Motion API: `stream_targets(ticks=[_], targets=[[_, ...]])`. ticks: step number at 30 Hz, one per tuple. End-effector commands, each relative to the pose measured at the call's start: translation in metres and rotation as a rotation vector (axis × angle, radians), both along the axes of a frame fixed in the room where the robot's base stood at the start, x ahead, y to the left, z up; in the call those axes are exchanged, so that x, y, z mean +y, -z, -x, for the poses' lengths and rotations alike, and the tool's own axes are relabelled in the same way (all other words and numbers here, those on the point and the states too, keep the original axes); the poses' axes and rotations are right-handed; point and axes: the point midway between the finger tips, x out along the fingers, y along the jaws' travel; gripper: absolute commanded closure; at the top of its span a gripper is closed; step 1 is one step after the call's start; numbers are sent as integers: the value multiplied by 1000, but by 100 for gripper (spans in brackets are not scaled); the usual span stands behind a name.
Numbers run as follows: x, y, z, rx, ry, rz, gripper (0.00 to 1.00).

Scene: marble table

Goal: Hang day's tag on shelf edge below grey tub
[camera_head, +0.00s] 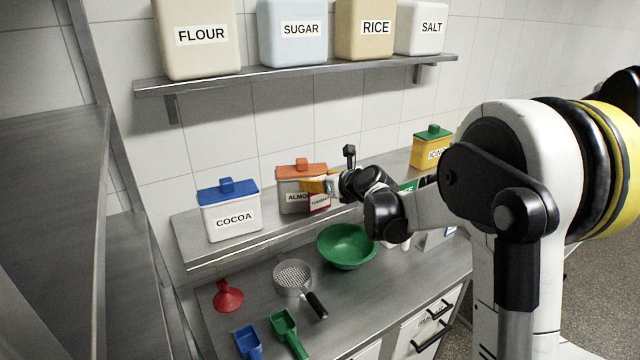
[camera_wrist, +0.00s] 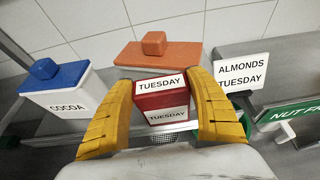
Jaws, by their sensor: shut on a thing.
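The grey tub (camera_head: 291,207) with an orange lid (camera_head: 302,170) stands on the lower wall shelf (camera_head: 190,249); its label is partly covered and begins "ALMO". My gripper (camera_head: 318,186) is in front of it, its yellow fingers shut on a red tag (camera_head: 320,202). In the wrist view the tag (camera_wrist: 161,100) reads "TUESDAY" on two white panels and sits between the fingertips (camera_wrist: 162,105). It hides most of the tub below the orange lid (camera_wrist: 157,55). I cannot tell whether the tag touches the shelf edge.
A white cocoa tub (camera_head: 231,216) stands left on that shelf. A white card reading "ALMONDS TUESDAY" (camera_wrist: 241,73) shows right of the gripper, beside a green sign (camera_wrist: 298,116). A green bowl (camera_head: 346,246), sieve (camera_head: 293,276) and red funnel (camera_head: 227,296) are on the counter below.

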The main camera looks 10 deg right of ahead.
Motion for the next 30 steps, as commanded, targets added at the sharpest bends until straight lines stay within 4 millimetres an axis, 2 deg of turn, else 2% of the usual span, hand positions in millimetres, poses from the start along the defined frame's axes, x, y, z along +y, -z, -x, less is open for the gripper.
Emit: stream_targets(ticks=[11,24,30], targets=[[0,5,1,-2,0,0,56],[0,47,1,-2,0,0,56],[0,58,1,-2,0,0,56]])
